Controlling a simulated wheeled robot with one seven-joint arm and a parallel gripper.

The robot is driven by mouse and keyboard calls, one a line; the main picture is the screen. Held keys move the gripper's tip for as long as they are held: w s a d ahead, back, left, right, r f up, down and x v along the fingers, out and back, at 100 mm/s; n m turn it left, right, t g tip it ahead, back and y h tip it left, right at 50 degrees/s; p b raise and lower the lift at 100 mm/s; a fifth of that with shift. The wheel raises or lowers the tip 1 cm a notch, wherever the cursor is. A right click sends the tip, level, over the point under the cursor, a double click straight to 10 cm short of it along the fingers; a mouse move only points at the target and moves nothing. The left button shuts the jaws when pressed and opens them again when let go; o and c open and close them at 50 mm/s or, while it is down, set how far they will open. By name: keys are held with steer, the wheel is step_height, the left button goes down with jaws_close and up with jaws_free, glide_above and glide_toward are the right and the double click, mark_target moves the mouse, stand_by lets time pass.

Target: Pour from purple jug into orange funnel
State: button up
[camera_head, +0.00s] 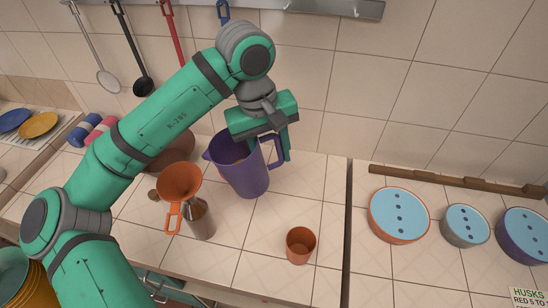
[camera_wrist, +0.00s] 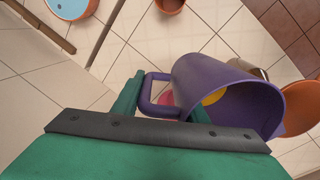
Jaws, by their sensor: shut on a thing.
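The purple jug (camera_head: 243,172) is upright or only slightly tilted at mid counter in the head view; I cannot tell whether its base touches the tiles. My gripper (camera_head: 279,143) is shut on its handle, on the jug's right side. In the wrist view the jug (camera_wrist: 205,72) shows its open mouth, with something yellow inside. The orange funnel (camera_head: 180,181) is just left of the jug, over a brownish bottle (camera_head: 201,220). Part of the funnel (camera_wrist: 300,115) shows at the right edge of the wrist view, beyond the jug's mouth.
A small terracotta cup (camera_head: 300,246) stands in front, right of the jug. A brown round vessel (camera_head: 172,152) is partly hidden behind my arm. Blue-topped round containers (camera_head: 399,215) stand at right, past a dark gap (camera_head: 347,220). Utensils (camera_head: 137,75) hang on the wall.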

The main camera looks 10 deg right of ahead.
steer(key=a+r+t+h, duration=0.1)
steer(key=a+r+h, duration=0.4)
steer(key=r+h, duration=0.3)
steer(key=shift+s+r+t+h, duration=0.2)
steer(key=shift+s+t+h, duration=0.1)
steer(key=shift+s+h, duration=0.25)
stand_by(0.4)
steer(key=shift+a+r+h, duration=0.3)
steer(key=shift+r+h, duration=0.35)
stand_by(0.8)
steer(key=shift+a+r, duration=0.2)
steer(key=shift+r, duration=0.05)
steer(key=shift+a+r+h, duration=0.4)
steer(key=shift+r+h, duration=0.2)
steer(key=shift+h, duration=0.2)
